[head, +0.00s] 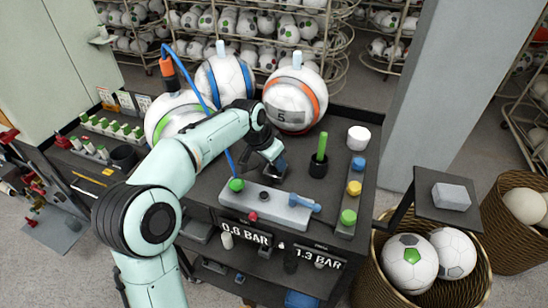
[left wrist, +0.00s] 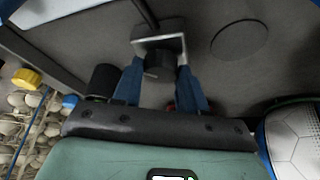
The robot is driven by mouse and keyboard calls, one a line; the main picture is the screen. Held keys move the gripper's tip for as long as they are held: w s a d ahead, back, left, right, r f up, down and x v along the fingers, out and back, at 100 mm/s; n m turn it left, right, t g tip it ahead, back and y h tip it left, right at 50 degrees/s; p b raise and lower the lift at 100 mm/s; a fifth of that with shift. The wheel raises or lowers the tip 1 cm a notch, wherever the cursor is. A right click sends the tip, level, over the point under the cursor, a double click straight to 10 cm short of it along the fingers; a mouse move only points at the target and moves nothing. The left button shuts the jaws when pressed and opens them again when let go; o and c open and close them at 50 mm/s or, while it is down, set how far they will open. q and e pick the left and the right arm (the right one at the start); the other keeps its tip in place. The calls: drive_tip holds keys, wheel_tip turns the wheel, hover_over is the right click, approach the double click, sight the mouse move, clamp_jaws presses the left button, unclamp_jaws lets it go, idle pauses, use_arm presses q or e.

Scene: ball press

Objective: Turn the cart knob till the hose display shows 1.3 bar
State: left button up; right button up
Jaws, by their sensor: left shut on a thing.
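My left gripper (head: 272,168) reaches over the dark cart top (head: 215,160), behind a pale grey block (head: 265,200). In the left wrist view its two blue fingers (left wrist: 160,85) are shut on a dark fitting with a grey bracket-like top (left wrist: 160,45) and a dark cable; I cannot tell whether this is the knob or the display. The block carries a green knob (head: 236,184), a blue handle (head: 304,203) and a small red knob (head: 253,217). Labels on the cart front read 0.6 BAR (head: 245,233) and 1.3 BAR (head: 318,257). No display reading is legible. My right gripper is out of view.
Balls with green (head: 172,112), blue (head: 224,78) and orange (head: 294,103) bands stand behind the arm. A blue hose (head: 190,75) runs among them. A black cup (head: 319,166) with a green stick and a strip with coloured caps (head: 353,188) are at right. A pillar (head: 435,80) stands beyond.

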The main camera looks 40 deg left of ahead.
use_arm(q)
drive_tip(key=shift+m, duration=0.5)
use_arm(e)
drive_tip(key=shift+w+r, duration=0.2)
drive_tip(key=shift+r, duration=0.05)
use_arm(q)
drive_tip(key=o, duration=1.1)
drive_tip(key=shift+c, duration=0.2)
drive_tip(key=p+v, duration=0.1)
drive_tip(key=v, duration=1.2)
drive_tip(key=shift+a+r, duration=0.2)
drive_tip(key=shift+a, duration=0.15)
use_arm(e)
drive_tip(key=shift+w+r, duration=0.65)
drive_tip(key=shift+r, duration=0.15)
